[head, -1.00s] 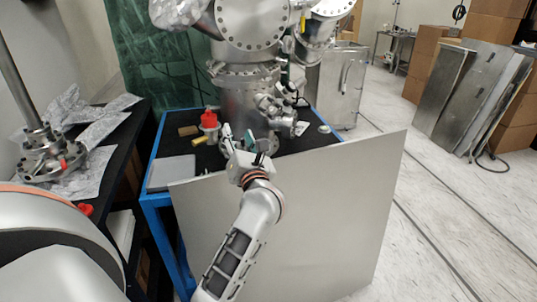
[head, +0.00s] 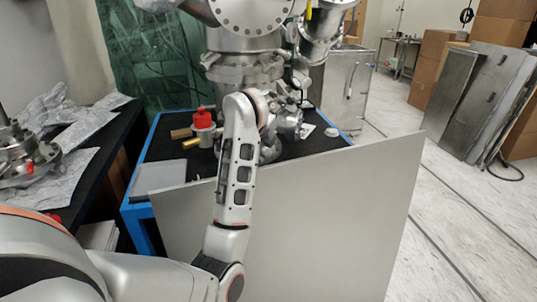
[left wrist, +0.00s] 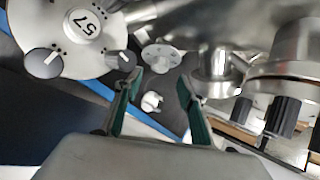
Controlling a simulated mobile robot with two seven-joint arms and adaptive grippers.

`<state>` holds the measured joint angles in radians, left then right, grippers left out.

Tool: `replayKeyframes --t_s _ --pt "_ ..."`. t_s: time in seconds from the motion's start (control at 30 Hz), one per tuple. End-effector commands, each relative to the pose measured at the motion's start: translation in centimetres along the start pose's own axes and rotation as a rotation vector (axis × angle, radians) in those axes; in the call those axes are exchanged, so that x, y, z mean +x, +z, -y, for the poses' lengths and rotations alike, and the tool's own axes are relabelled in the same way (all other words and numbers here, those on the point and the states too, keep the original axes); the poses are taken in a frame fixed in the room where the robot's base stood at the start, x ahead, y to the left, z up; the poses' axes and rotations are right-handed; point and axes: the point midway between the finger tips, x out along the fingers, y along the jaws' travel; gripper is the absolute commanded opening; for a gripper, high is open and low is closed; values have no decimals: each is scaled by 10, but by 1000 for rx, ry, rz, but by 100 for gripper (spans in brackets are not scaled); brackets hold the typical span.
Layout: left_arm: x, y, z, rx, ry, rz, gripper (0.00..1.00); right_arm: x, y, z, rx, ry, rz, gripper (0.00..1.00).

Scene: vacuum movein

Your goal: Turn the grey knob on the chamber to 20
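The steel chamber (head: 240,72) stands on the blue-framed table in the head view. In the left wrist view, a round pale plate (left wrist: 82,28) shows a disc marked 57 at upper left. A dark grey knob (left wrist: 42,63) with a white pointer line sits at its lower-left edge; a second knob (left wrist: 120,60) sits at its lower right. I cannot read a 20 mark. My left gripper (left wrist: 160,80) is open, with green-lined fingers apart and nothing between them. Its left fingertip appears near the second knob; contact cannot be told. In the head view my arm hides this gripper. My right gripper is not seen.
Black ribbed knobs (left wrist: 283,116) and steel flanges lie right of my fingers. A large grey panel (head: 320,215) leans before the table (head: 142,216). A red-capped part (head: 203,121) stands left of my arm. Clear floor (head: 455,215) lies at right.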

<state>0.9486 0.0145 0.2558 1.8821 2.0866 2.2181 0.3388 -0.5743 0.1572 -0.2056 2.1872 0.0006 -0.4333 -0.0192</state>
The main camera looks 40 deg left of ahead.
Motion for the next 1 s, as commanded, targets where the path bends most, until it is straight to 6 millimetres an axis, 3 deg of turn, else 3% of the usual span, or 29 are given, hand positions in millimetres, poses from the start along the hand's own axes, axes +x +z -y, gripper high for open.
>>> replayKeyframes --t_s 0.03,0.23,0.67,0.83,1.0 --pt "16 -3 -6 4 11 -1 40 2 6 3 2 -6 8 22" --pt "42 -2 -6 5 10 0 40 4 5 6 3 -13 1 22" --pt "49 0 -1 2 0 2 40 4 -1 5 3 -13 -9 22" --pt "49 0 -1 2 1 2 2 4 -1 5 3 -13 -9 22" --pt "48 0 0 5 3 1 2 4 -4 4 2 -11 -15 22"
